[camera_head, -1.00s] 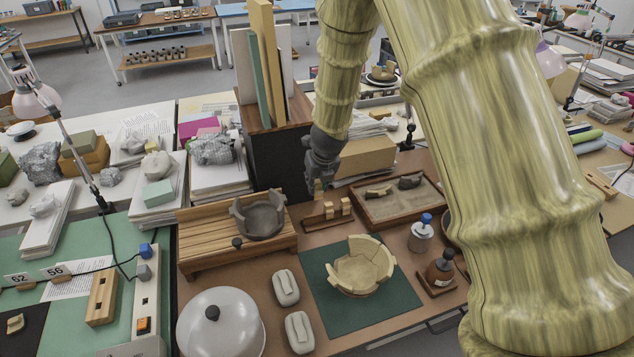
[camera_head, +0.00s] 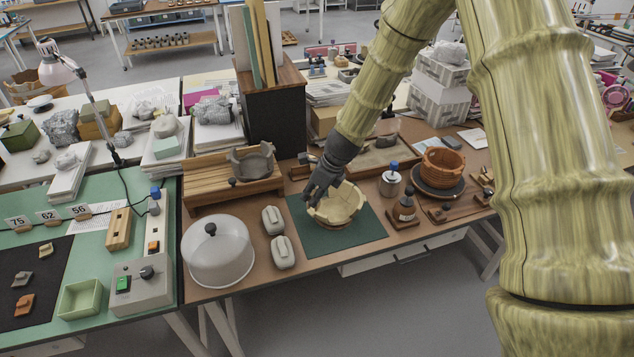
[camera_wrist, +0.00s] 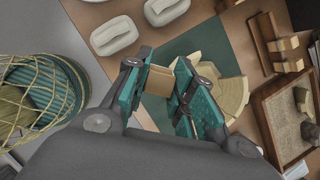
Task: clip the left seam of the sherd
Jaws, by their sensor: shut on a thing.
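The cream sherd bowl (camera_head: 345,206), made of joined pieces with an uneven rim, sits on a dark green mat (camera_head: 370,235). It also shows in the wrist view (camera_wrist: 232,92), partly hidden by a finger. My gripper (camera_head: 312,196) is at the bowl's left side in the head view, pointing down. In the wrist view its teal-padded fingers are shut on a small tan wooden clip (camera_wrist: 158,80). The clip appears just beside the bowl; I cannot tell whether it touches the rim. The left seam is hidden behind my gripper in the head view.
Two grey-white pads (camera_head: 273,219) and a clear dome (camera_head: 217,250) stand left of the mat. A bottle (camera_head: 404,206) and a blue-topped jar (camera_head: 390,180) stand right. A clip rack (camera_wrist: 280,50) with wooden blocks and a sand tray (camera_wrist: 285,115) lie near the bowl.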

